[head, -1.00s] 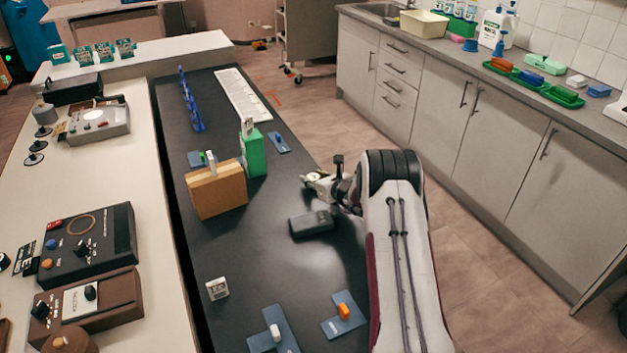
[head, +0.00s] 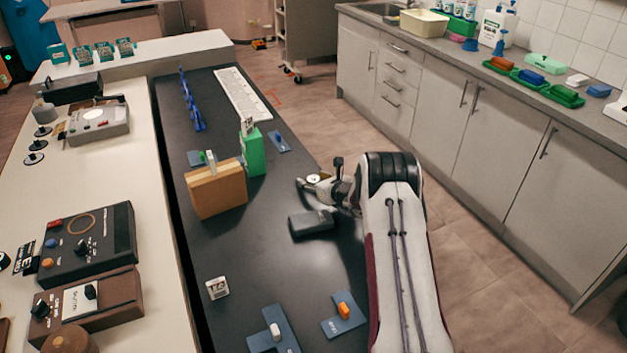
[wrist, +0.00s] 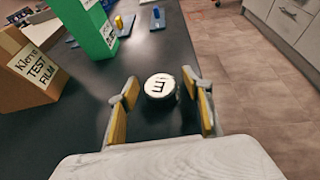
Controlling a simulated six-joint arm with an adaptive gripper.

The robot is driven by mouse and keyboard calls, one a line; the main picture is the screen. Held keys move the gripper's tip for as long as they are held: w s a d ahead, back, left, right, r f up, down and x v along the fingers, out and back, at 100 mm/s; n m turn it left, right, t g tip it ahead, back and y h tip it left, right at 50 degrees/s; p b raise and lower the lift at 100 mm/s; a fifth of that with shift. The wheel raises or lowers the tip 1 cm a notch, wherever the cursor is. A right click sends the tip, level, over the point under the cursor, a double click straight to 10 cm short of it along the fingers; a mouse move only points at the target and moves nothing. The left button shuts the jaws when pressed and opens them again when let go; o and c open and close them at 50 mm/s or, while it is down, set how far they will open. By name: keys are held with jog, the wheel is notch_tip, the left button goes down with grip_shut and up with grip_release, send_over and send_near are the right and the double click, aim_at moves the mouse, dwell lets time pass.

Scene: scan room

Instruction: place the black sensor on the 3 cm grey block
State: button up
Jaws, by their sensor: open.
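A round thing with a white top and a dark mark (wrist: 160,87) lies between the fingers of my gripper (wrist: 162,105) in the wrist view. Its sides look dark; this may be the black sensor, but only its top shows clearly. In the head view its white top (head: 318,178) shows at my gripper (head: 313,181), near the table's right edge. My gripper is open, with a finger on either side of it and gaps between. A dark grey block (head: 311,223) lies flat on the black table, nearer the camera than my gripper. I cannot read its size.
A brown box (head: 218,190) and a green box (head: 252,153) stand to the left of my gripper. A small white block (head: 217,288) and blue plates (head: 344,318) lie at the near end of the black table (head: 265,255). The aisle floor is right of the table.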

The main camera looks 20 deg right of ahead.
aim_at(312, 180)
jog(key=shift+s, duration=0.15)
jog(key=shift+v, duration=1)
jog(key=shift+a+v, duration=0.15)
jog(key=shift+v, duration=0.55)
jog(key=shift+a+v, duration=0.15)
jog(key=shift+v, duration=1.9)
jog(key=shift+a+r, duration=0.1)
jog(key=shift+r, duration=0.05)
